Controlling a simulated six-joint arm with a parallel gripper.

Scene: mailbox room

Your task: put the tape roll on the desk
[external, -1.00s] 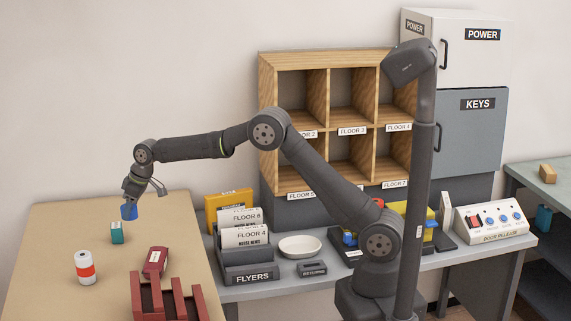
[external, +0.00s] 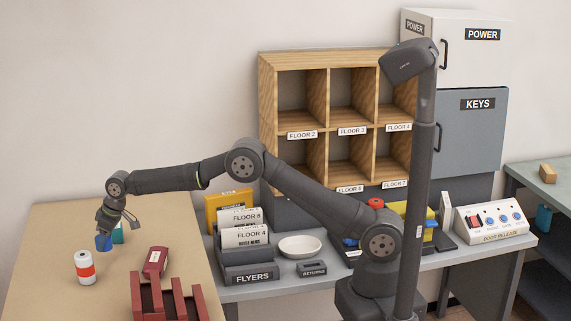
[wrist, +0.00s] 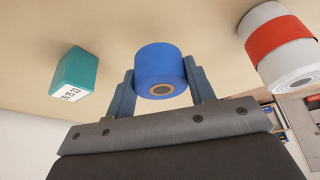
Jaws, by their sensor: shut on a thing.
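The blue tape roll (wrist: 160,70) is held between the two fingers of my gripper (wrist: 160,86) in the wrist view, with its brown core facing the camera. In the external view my gripper (external: 106,229) is shut on the tape roll (external: 103,243) over the left part of the tan desk (external: 45,225). The roll is close to the desk top; I cannot tell whether it touches.
A teal box (external: 119,234) stands just right of the roll. A white can with a red band (external: 84,267) stands in front of it. A dark red stapler-like object (external: 155,262) and a dark red rack (external: 167,300) are to the right. The desk's left side is clear.

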